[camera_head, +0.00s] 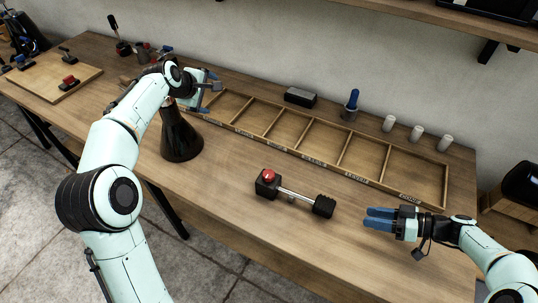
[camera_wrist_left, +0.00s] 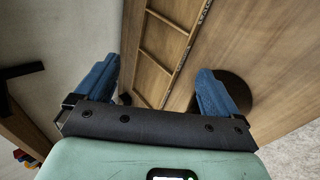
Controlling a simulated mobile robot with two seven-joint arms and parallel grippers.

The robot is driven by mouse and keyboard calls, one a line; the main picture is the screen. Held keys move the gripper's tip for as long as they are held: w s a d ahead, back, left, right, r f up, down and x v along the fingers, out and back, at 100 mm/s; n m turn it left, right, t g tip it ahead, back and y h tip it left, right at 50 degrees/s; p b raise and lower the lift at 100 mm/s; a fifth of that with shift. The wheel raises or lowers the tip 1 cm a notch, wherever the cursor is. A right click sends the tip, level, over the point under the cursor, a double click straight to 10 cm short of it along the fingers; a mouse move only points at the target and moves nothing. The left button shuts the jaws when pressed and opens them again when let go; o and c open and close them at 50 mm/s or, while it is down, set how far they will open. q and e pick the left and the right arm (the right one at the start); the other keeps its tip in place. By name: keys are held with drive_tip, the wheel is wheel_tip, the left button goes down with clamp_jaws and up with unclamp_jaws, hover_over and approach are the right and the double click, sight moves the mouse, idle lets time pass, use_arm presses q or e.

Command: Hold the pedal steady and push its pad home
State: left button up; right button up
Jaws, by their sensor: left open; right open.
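The pedal (camera_head: 290,194) lies on the wooden table in the head view. It has a black block with a red knob at its left end, a silver bar, and a black ribbed pad (camera_head: 324,206) at its right end. My right gripper (camera_head: 380,219) is open and empty, to the right of the pad and apart from it, with blue fingers pointing left. My left gripper (camera_head: 212,97) is open near the left end of the divided tray, well away from the pedal. In the left wrist view its blue fingers (camera_wrist_left: 152,92) are spread with nothing between them.
A divided wooden tray (camera_head: 319,163) runs along the back of the table. A dark cone-shaped stand (camera_head: 181,140) is beside my left arm. A black box (camera_head: 300,97), a blue-handled tool (camera_head: 351,104) and white cylinders (camera_head: 416,133) stand behind the tray. Table around the pedal is clear.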

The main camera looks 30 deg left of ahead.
use_arm(q)
drive_tip(key=s+d+f+g+h, duration=0.1)
drive_tip(key=d+f+g, duration=0.15)
drive_tip(key=d, duration=0.45)
drive_tip(key=s+d+f+g+h, duration=0.15)
drive_tip(key=d+f, duration=0.25)
drive_tip(key=d, duration=0.4)
drive_tip(key=m+g+y, duration=0.1)
drive_tip(key=g, duration=0.4)
hover_over(269, 183)
drive_tip(key=w+a, duration=0.1)
drive_tip(key=w, duration=0.1)
drive_tip(key=shift+f, duration=0.85)
drive_tip(key=shift+s+d+y, duration=0.2)
drive_tip(key=shift+y, duration=0.05)
drive_tip(key=shift+s+f, duration=0.1)
drive_tip(key=shift+f, duration=0.2)
wheel_tip(269, 183, down, 13)
drive_tip(key=shift+d+r, duration=0.1)
drive_tip(key=c, duration=1.5)
drive_tip(key=shift+c, duration=0.2)
